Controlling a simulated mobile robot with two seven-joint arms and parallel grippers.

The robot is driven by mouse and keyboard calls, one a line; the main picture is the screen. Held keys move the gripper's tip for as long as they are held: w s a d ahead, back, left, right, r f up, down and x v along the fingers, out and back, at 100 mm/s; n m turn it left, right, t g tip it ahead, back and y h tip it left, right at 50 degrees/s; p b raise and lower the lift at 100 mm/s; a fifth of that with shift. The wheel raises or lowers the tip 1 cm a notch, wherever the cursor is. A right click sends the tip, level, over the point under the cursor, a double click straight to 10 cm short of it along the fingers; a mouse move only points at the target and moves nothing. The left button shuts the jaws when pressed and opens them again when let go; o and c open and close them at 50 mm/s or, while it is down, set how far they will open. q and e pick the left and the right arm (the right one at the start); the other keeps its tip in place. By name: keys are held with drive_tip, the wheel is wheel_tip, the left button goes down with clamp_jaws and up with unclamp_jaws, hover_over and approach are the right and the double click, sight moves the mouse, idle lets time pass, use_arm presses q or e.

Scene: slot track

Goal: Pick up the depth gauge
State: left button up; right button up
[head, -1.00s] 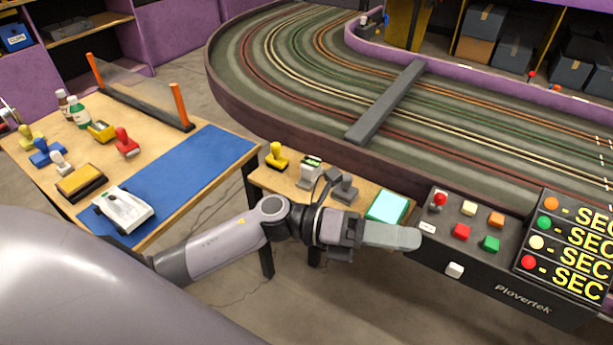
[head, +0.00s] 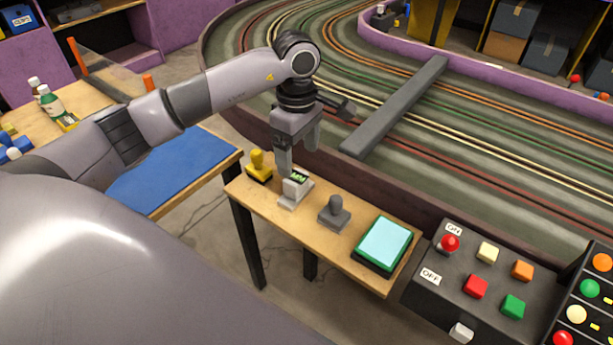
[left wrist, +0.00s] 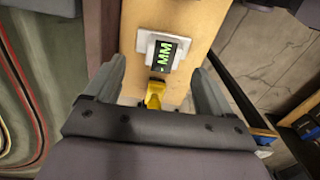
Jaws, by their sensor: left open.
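The depth gauge (head: 295,188) is a small light-grey block with a dark display and green marks, upright on the narrow wooden table. In the left wrist view the gauge (left wrist: 163,52) shows green "MM" letters and lies just beyond the fingertips. My left gripper (head: 299,160) points down above and close to the gauge. Its fingers are apart and empty in the left wrist view (left wrist: 160,85). Whether a finger touches the gauge I cannot tell. My right gripper is not in view.
A yellow stamp-like object (head: 258,167) stands left of the gauge. A grey knobbed block (head: 334,212) and a teal pad (head: 384,243) stand to its right. The purple track wall (head: 350,181) runs close behind. A button console (head: 485,280) is at the right.

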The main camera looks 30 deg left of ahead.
sight(298, 177)
use_arm(q)
drive_tip(key=f, duration=0.7)
drive_tip(key=shift+s+d, duration=0.1)
drive_tip(key=shift+s, duration=0.25)
drive_tip(key=shift+r, duration=0.1)
drive_tip(key=c, duration=1.1)
